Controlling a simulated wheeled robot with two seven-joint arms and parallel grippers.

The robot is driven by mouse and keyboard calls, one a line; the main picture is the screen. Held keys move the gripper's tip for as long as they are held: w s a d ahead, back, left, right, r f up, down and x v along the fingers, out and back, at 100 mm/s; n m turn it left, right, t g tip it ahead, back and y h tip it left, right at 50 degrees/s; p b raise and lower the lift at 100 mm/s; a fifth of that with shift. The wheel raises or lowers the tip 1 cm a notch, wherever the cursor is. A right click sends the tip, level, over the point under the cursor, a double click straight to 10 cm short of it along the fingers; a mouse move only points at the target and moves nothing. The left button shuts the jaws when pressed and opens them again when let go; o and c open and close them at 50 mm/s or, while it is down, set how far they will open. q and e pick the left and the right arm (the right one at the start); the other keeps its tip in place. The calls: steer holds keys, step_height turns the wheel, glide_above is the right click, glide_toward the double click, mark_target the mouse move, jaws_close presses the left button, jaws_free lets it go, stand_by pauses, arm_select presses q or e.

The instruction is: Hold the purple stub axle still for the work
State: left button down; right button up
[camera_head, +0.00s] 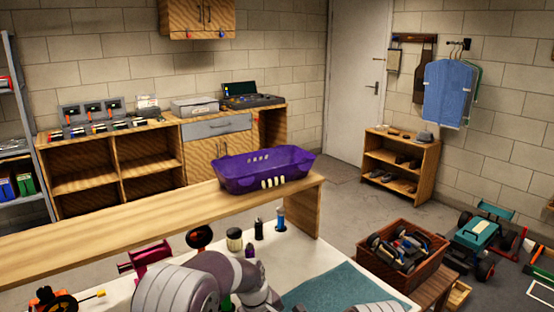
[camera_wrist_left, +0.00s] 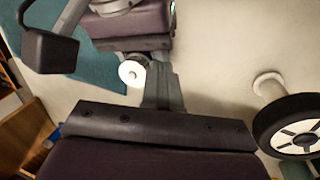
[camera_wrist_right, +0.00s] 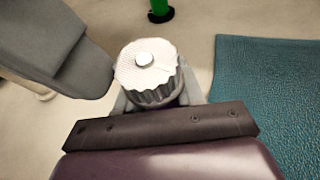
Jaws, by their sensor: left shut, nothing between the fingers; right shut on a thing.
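My right gripper (camera_wrist_right: 160,98) is shut on a white ribbed round piece (camera_wrist_right: 147,62) with a small pale nub on top, seen in the right wrist view. A dark part shows under the piece; I cannot tell whether it is the purple stub axle. My left gripper (camera_wrist_left: 162,88) is shut and empty in the left wrist view. A white disc (camera_wrist_left: 131,73) with a centre hole is just beyond its fingers. In the head view, my arm hides part of the white table (camera_head: 110,293), and neither gripper's tips show clearly. A small dark purple item (camera_head: 249,250) stands behind the arm, unidentified.
A black wheel with white spokes (camera_wrist_left: 298,128) is right of the left gripper. A teal mat (camera_wrist_right: 270,95) lies right of the right gripper, and a green-handled item (camera_wrist_right: 159,8) stands beyond. A purple basket (camera_head: 262,170) sits on the wooden shelf (camera_head: 120,225) behind the table.

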arm_select(q)
steer(key=shift+w+d, duration=0.1)
steer(key=shift+w, duration=0.1)
steer(key=shift+w+a, duration=0.15)
steer(key=shift+a, duration=0.1)
steer(key=shift+w+a, duration=0.45)
steer(key=shift+w, duration=0.15)
steer(key=shift+w, duration=0.25)
stand_by(0.5)
steer(key=shift+a, duration=0.15)
steer(key=d+v, duration=0.1)
steer(key=v, duration=0.5)
steer(key=shift+w+a, duration=0.25)
